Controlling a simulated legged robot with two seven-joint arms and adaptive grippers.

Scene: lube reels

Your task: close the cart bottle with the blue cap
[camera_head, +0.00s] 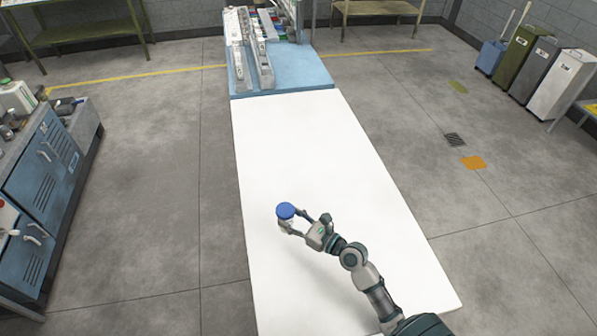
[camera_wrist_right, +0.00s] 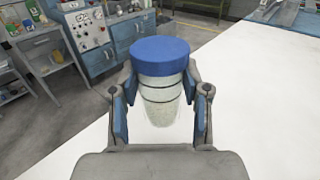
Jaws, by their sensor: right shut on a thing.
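A clear, tapered bottle (camera_wrist_right: 160,103) with pale contents and dark rings stands between the fingers of my right gripper (camera_wrist_right: 158,92) in the right wrist view. The wide blue cap (camera_wrist_right: 160,56) sits at its top, with no gap that I can see; whether it is fastened I cannot tell. In the head view the blue cap (camera_head: 286,210) and the bottle (camera_head: 287,225) show at the end of my right gripper (camera_head: 293,222), over the white table's left part. The gripper is shut on the bottle, below the cap. Whether the bottle touches the table is unclear. My left gripper is not in view.
The white table top (camera_head: 300,140) is otherwise bare. A blue bench (camera_head: 285,75) with grey racks adjoins its far end. A blue cabinet (camera_head: 42,165) with items on top stands at the left. Several bins (camera_head: 525,62) stand far right. Open floor lies on both sides.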

